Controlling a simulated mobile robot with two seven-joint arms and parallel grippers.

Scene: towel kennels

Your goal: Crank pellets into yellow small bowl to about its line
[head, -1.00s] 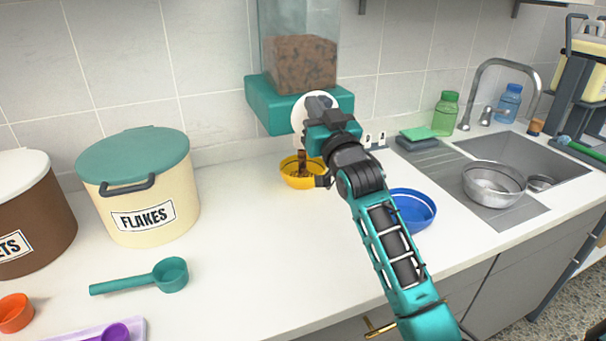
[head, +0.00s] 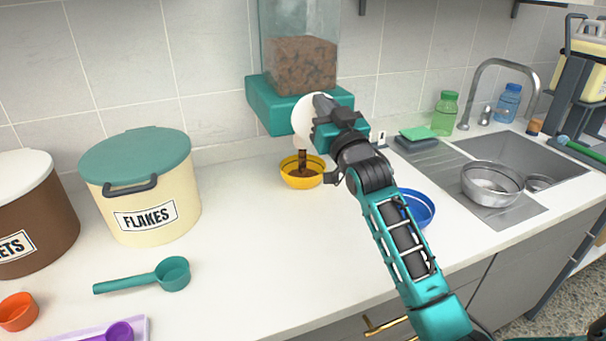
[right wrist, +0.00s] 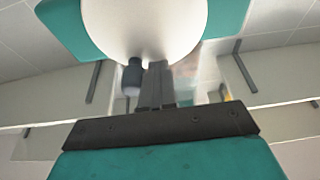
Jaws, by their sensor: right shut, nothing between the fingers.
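The yellow small bowl (head: 302,183) stands on the counter under the dispenser. A brown stream of pellets (head: 302,160) drops into it and pellets cover its bottom; I cannot make out its line. The teal dispenser (head: 268,105) has a clear hopper (head: 300,62) partly full of pellets and a white crank disc (head: 308,118). My right gripper (head: 322,104) is shut and empty in front of the disc. In the right wrist view its fingers (right wrist: 157,82) are right beside the dark crank knob (right wrist: 132,78). My left gripper is not in view.
A blue bowl (head: 418,207) sits right of the yellow one, partly behind my arm. The FLAKES bin (head: 145,205), a teal scoop (head: 172,274) and a brown bin (head: 40,220) are left. A metal bowl (head: 492,184) is by the sink. The counter's middle is clear.

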